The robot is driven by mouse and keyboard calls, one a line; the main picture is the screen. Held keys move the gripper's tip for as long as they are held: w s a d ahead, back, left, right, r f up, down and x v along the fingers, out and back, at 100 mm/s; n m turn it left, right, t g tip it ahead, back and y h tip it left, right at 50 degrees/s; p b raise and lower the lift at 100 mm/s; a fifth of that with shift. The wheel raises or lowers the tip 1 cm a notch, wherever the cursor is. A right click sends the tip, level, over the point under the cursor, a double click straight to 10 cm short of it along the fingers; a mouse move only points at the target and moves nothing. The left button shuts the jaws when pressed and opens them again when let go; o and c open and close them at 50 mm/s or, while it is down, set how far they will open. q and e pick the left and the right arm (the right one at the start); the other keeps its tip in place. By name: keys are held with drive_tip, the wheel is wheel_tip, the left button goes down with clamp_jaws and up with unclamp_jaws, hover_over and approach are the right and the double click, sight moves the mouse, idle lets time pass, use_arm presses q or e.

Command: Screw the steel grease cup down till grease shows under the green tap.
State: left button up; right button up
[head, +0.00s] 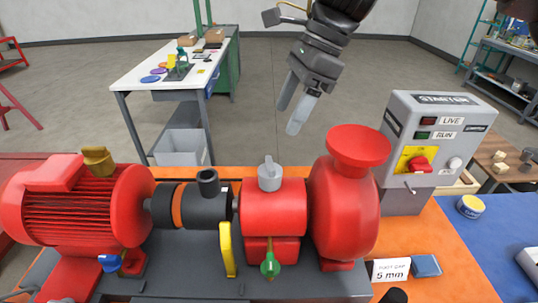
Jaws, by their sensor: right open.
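The steel grease cup (269,178) stands upright on top of the red bearing housing (272,209), between the dark coupling and the red pump casing. A small bar or handle sticks up from its top. The green tap (270,265) is on the front of the same housing, low down; I cannot make out any grease under it. My right gripper (295,107) comes in from the top, open and empty, its fingers pointing down. In the picture it is above the cup and apart from it. My left gripper is not in view.
A red motor (80,205) with a brass-coloured cap is at left. The red flanged pump (345,205) rises just right of the cup. A grey starter box (432,140) stands further right. A yellow lever (226,250) and a gap card (390,270) are in front.

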drive_tip(key=d, duration=0.1)
hover_over(270, 161)
drive_tip(key=d, duration=0.3)
drive_tip(key=f, duration=0.5)
drive_tip(key=shift+w+a, duration=0.1)
drive_tip(key=shift+a, duration=0.15)
drive_tip(key=p+x, duration=0.1)
drive_tip(key=x, duration=0.2)
drive_tip(key=shift+f, duration=0.45)
drive_tip(key=shift+x, duration=0.8)
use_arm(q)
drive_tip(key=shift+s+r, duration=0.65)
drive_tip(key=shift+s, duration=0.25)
use_arm(e)
drive_tip(key=shift+a, duration=0.1)
drive_tip(key=shift+c, duration=0.2)
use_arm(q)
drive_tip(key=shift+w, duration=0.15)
use_arm(e)
drive_tip(key=c, duration=0.9)
